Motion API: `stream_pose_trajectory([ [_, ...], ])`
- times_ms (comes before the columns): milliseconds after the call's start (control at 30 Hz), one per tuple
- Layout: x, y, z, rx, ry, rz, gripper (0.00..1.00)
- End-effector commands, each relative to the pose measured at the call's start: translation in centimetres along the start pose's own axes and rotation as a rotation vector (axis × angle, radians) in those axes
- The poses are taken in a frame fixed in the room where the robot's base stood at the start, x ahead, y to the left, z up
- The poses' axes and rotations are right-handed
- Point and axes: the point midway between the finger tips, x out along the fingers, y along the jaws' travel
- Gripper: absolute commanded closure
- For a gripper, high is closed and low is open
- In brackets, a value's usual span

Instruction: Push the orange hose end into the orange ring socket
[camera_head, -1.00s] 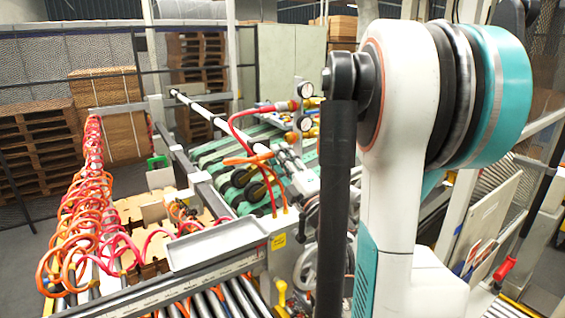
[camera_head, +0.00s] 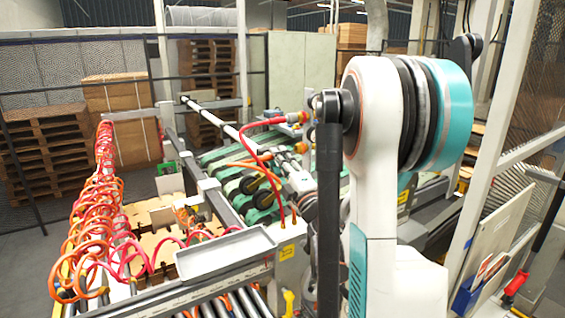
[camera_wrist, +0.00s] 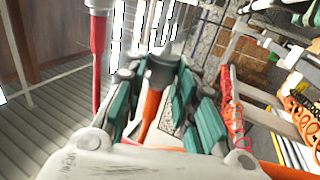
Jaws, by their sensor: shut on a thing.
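In the wrist view my gripper (camera_wrist: 160,78), with teal finger pads, is closed around a dark grey hose end (camera_wrist: 163,66). An orange hose (camera_wrist: 152,106) runs from that end back between the fingers. In the head view the gripper and the held end are hidden behind my arm. An orange fitting (camera_head: 300,148) shows left of my arm, beside the machine's rail; I cannot tell whether it is the ring socket. An orange hose (camera_head: 262,167) arcs below it. No orange ring is clear in the wrist view.
A red hose (camera_wrist: 98,50) hangs from a pale fitting at the wrist view's left. A grey tray (camera_head: 225,253) sits in front of the machine. Coiled red and orange hoses (camera_head: 95,215) run along the left. A panel (camera_head: 490,245) stands at the right.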

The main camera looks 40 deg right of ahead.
Motion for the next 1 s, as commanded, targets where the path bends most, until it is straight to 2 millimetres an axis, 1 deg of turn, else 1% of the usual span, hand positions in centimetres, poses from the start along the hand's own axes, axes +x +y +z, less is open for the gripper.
stream_pose_trajectory([
  [233,1.7,-0.7,0.1,0.002,0.002,0.000,1.00],
  [400,1.5,-0.7,1.4,0.000,-0.001,0.001,1.00],
  [600,1.5,-0.7,2.2,0.000,0.000,0.001,1.00],
  [1000,1.5,-0.7,2.4,0.000,0.000,0.000,1.00],
])
